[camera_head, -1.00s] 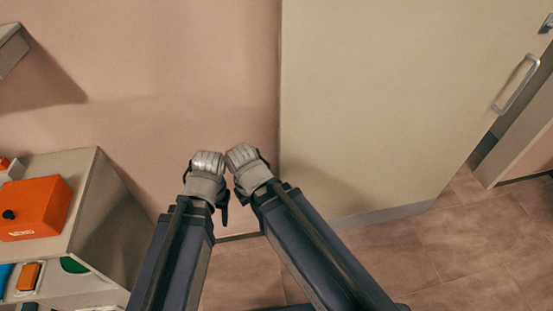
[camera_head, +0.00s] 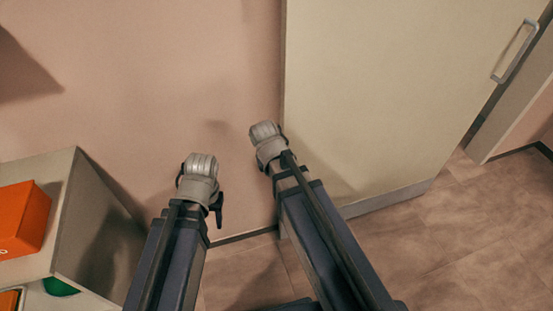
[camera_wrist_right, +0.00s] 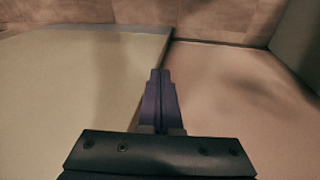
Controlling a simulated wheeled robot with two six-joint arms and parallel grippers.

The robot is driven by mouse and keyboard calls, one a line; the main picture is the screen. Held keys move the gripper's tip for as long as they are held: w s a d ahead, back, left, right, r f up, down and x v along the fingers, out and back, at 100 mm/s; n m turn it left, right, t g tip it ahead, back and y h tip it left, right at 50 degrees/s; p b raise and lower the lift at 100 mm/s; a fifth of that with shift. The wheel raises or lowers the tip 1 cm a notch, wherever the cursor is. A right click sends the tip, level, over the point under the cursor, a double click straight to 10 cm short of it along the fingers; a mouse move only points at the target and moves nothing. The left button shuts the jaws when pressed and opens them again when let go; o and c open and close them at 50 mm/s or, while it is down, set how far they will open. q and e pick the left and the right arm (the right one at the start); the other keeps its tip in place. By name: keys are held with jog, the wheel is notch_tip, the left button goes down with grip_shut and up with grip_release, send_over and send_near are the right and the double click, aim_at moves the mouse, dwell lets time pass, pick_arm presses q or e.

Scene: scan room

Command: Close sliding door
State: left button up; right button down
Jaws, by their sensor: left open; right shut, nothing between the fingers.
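The sliding door (camera_head: 400,90) is a large beige panel in front of the pink wall, with a metal handle (camera_head: 516,52) near its right edge. A gap shows between the door's right edge and the frame beyond it. My right gripper (camera_head: 264,130) is shut and empty beside the door's left edge; I cannot tell whether it touches. In the right wrist view its closed fingers (camera_wrist_right: 160,85) point along that edge, with the door (camera_wrist_right: 75,90) on the left and wall on the right. My left gripper (camera_head: 201,164) is open in front of the wall, apart from the door.
A pale cabinet (camera_head: 95,235) with an orange box (camera_head: 22,220) on it stands at the left, close to my left arm. The door frame (camera_head: 510,110) is at the far right. The tiled floor (camera_head: 440,245) is clear at the lower right.

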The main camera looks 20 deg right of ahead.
aim_at(425, 118)
jog(key=w+a+r+t+h, duration=0.3)
jog(key=w+a+r+h, duration=0.15)
jog(key=w, duration=0.45)
jog(key=d+b+x, duration=0.1)
jog(key=b+x, duration=0.7)
jog(key=x, duration=0.4)
jog(key=shift+s+d+r+y, duration=0.25)
jog(key=shift+s+d+y, duration=0.05)
jog(key=shift+d+y, duration=0.15)
jog(key=shift+m, duration=0.3)
jog(key=d, duration=2.1)
jog(key=w+d, duration=0.1)
jog(key=d, duration=2)
jog(key=w+d, duration=0.1)
jog(key=d, duration=2)
jog(key=shift+w+d, duration=0.15)
jog(key=shift+d, duration=0.05)
jog(key=shift+d+r, duration=0.1)
jog(key=shift+d, duration=0.55)
jog(key=shift+d, duration=0.1)
